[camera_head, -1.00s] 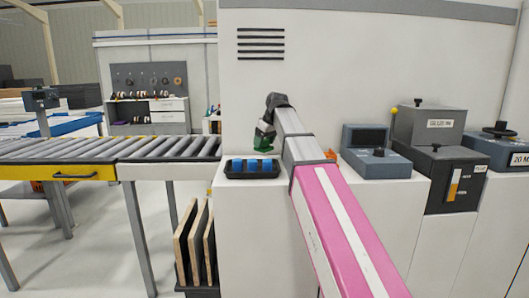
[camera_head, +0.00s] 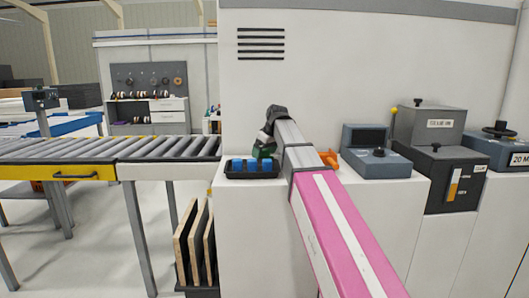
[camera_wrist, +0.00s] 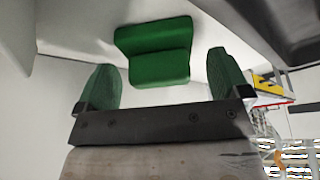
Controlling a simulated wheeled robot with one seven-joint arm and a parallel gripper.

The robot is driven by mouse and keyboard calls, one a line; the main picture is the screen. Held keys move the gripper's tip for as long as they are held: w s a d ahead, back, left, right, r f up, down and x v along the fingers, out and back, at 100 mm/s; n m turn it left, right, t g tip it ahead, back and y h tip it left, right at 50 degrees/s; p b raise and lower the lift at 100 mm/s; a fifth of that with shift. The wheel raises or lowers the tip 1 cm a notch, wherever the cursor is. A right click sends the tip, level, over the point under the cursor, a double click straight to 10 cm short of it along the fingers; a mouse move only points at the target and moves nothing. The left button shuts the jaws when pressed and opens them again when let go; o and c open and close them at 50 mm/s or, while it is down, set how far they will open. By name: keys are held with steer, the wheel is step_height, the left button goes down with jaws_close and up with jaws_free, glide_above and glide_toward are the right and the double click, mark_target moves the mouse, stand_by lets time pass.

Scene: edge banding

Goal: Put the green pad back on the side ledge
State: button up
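The green pad (camera_wrist: 153,52) shows in the wrist view as a folded-looking green block in front of a pale surface. My gripper (camera_wrist: 163,78) has two green ribbed fingers spread wide, one on each side of the pad. Clear gaps separate both fingers from the pad, so nothing is held. In the head view my gripper (camera_head: 264,150) points down just behind the black tray at the machine's white ledge (camera_head: 232,198). Green shows there at its lower end, but I cannot tell finger from pad. The tray hides what is below.
The black tray (camera_head: 252,176) with blue blocks stands at the ledge's front left. An orange piece (camera_head: 329,159) lies behind my arm. A blue-grey control box (camera_head: 376,165) stands to the right. The roller conveyor (camera_head: 170,149) is at left, and boards (camera_head: 190,243) stand below.

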steer(key=v, duration=1.2)
steer(key=shift+r, duration=0.1)
stand_by(0.4)
